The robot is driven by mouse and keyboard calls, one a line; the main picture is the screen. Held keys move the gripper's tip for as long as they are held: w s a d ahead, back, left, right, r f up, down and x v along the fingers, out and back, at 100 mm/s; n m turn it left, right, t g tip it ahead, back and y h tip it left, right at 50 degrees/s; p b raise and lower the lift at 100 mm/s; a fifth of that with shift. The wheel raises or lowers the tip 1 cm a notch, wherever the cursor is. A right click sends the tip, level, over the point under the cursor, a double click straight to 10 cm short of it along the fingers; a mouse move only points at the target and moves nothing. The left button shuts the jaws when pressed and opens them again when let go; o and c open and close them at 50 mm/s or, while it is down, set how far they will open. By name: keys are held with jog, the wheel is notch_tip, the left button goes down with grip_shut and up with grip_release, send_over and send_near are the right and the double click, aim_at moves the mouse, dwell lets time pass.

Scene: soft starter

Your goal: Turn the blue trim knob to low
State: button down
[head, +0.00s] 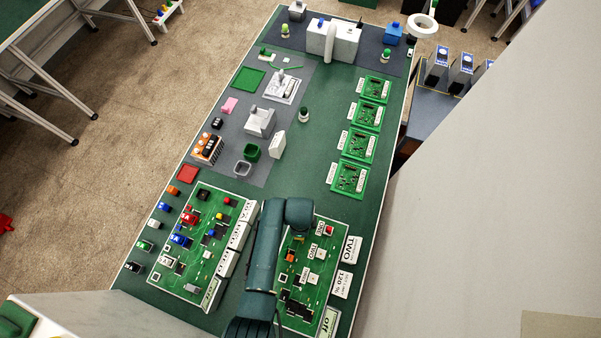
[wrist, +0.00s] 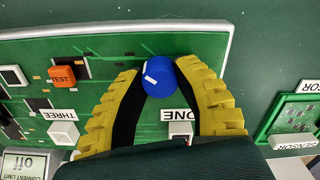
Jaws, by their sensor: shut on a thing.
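The blue trim knob (wrist: 158,78) is round, with a short white mark on its top, and stands near the edge of the green circuit board (wrist: 195,47). My gripper (wrist: 159,70) has its yellow ribbed fingers on either side of the knob, shut on it. The white mark lies slanted, toward the knob's upper left in the wrist view. In the head view, my arm reaches over the right-hand board (head: 312,277) and hides most of the knob and the fingertips.
An orange TEST button (wrist: 62,77) and switches labelled THREE (wrist: 63,115) and ONE (wrist: 178,115) share the board. Another populated board (head: 190,275) lies left of my arm.

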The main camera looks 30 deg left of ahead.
jog(key=n+p, duration=0.1)
jog(key=n, duration=0.5)
jog(key=shift+s, duration=0.1)
jog(key=n, duration=0.6)
jog(key=shift+f+n, duration=0.1)
jog(key=shift+n, duration=0.3)
jog(key=n, duration=0.6)
jog(key=shift+p, duration=0.4)
jog(key=n, duration=0.6)
jog(key=shift+n, duration=0.4)
jog(key=c, duration=0.7)
grip_release()
notch_tip(320, 180, up, 12)
